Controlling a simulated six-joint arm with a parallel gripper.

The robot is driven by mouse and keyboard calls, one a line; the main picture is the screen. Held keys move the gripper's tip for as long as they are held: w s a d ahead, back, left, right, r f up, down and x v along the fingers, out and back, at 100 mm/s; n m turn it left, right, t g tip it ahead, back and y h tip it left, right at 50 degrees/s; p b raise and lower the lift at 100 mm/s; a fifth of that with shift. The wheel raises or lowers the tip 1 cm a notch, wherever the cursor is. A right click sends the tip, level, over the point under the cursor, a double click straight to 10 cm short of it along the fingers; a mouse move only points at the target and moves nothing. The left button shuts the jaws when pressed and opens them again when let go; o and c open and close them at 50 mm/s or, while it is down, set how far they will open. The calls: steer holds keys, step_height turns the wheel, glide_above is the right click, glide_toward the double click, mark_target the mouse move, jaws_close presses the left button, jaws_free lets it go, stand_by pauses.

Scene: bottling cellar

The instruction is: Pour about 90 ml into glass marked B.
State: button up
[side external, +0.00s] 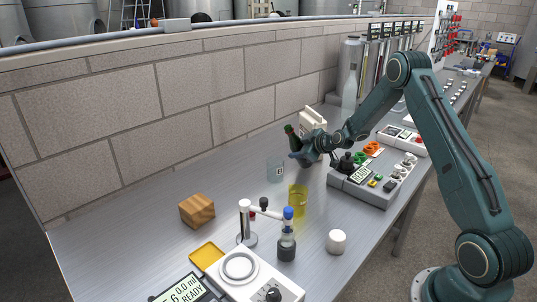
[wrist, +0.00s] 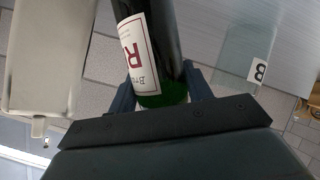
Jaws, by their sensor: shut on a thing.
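My gripper (side external: 303,154) is shut on a dark green bottle (side external: 291,138), held above the bench and tilted. In the wrist view the bottle (wrist: 150,45) lies between the fingers of my gripper (wrist: 160,88), with a white label bearing a red R. A clear glass (side external: 276,170) stands on the bench below and left of the bottle. In the wrist view a clear glass (wrist: 236,58) with a tag reading B or 8 is right of the bottle, apart from it. I see no liquid in it. The bottle's mouth is hard to make out.
A glass of yellow liquid (side external: 298,203) stands nearer the camera. A wooden block (side external: 197,210), a small stand (side external: 246,225), a white scale-like device (side external: 250,275) and a white cylinder (side external: 337,241) are in front. A grey control box (side external: 372,185) is right. A block wall (side external: 190,100) runs behind.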

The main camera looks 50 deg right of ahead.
steer(key=shift+a+n+h, duration=0.15)
steer(key=shift+n+h, duration=0.25)
step_height(320, 180, up, 15)
steer(key=d+n+g+h, duration=0.1)
steer(key=d+n+h, duration=0.1)
steer(key=n+h, duration=0.2)
steer(key=shift+s+n+h, duration=0.2)
steer(key=shift+n+h, duration=0.2)
steer(key=shift+h, duration=0.2)
steer(key=shift+a+f, duration=0.1)
steer(key=shift+f, duration=0.15)
steer(key=shift+f+n+h, duration=0.5)
steer(key=shift+f, duration=0.05)
stand_by(0.9)
steer(key=shift+s+d+f+n+h, duration=0.15)
steer(key=shift+s+d, duration=0.1)
steer(key=shift+d, duration=0.7)
steer(key=shift+s+d+n+h, duration=0.15)
steer(key=shift+s+d, duration=0.1)
steer(key=shift+d, duration=0.7)
